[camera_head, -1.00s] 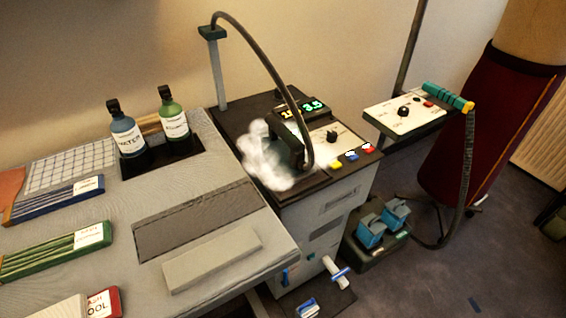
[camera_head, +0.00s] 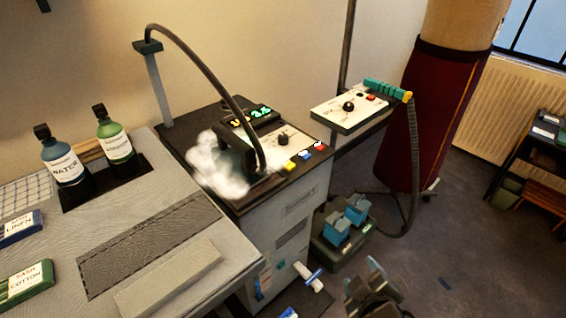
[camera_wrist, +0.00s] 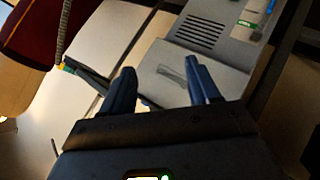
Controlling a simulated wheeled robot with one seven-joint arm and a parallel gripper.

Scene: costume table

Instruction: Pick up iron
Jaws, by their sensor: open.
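The iron (camera_head: 240,153) is dark and stands on top of the steam station (camera_head: 232,205), with a hose rising from it to a post bracket. White steam hides part of its left side. My gripper (camera_head: 375,282) shows at the bottom of the head view, low and to the right of the station, well apart from the iron. In the wrist view my gripper (camera_wrist: 157,80) has its two fingers spread with nothing between them. The iron does not show clearly in the wrist view.
An ironing table with a water bottle (camera_head: 66,160) and a green bottle (camera_head: 117,146) is at left. A control panel (camera_head: 350,107) on a stand and a maroon-covered dress form (camera_head: 425,120) are at right. Blue pedals (camera_head: 337,226) sit on the floor. Open floor lies at right.

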